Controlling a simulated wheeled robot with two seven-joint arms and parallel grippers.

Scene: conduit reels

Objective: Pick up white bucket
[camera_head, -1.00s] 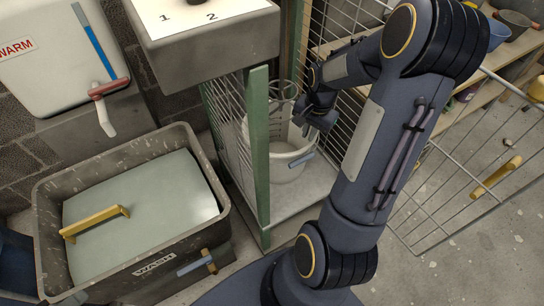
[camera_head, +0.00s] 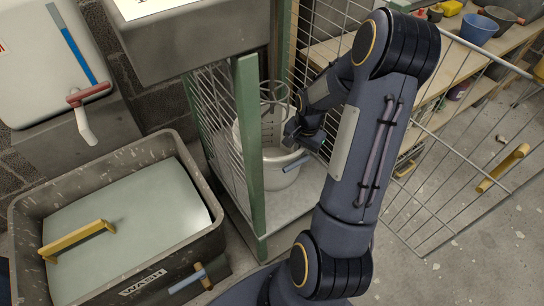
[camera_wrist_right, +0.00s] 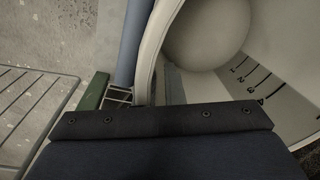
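The white bucket (camera_head: 283,179) stands upright inside a mesh cage, partly hidden by my right arm and a green post. A blue-grey bar (camera_head: 298,163) sticks out at its rim. My right gripper (camera_head: 303,142) is at the bucket's right rim, its fingers mostly hidden in the head view. In the right wrist view the bucket's open inside (camera_wrist_right: 215,80) fills the upper right, with dark scale marks on its wall. A grey part that may be a finger lies inside the rim there. I cannot tell whether the gripper grips the rim. My left gripper is not in view.
The green cage post (camera_head: 250,145) stands close left of the bucket. The mesh door (camera_head: 450,150) with a yellow handle is swung open at right. A dark WASH tub (camera_head: 215,235) with a lid is at left. A grey sink (camera_head: 195,45) overhangs behind.

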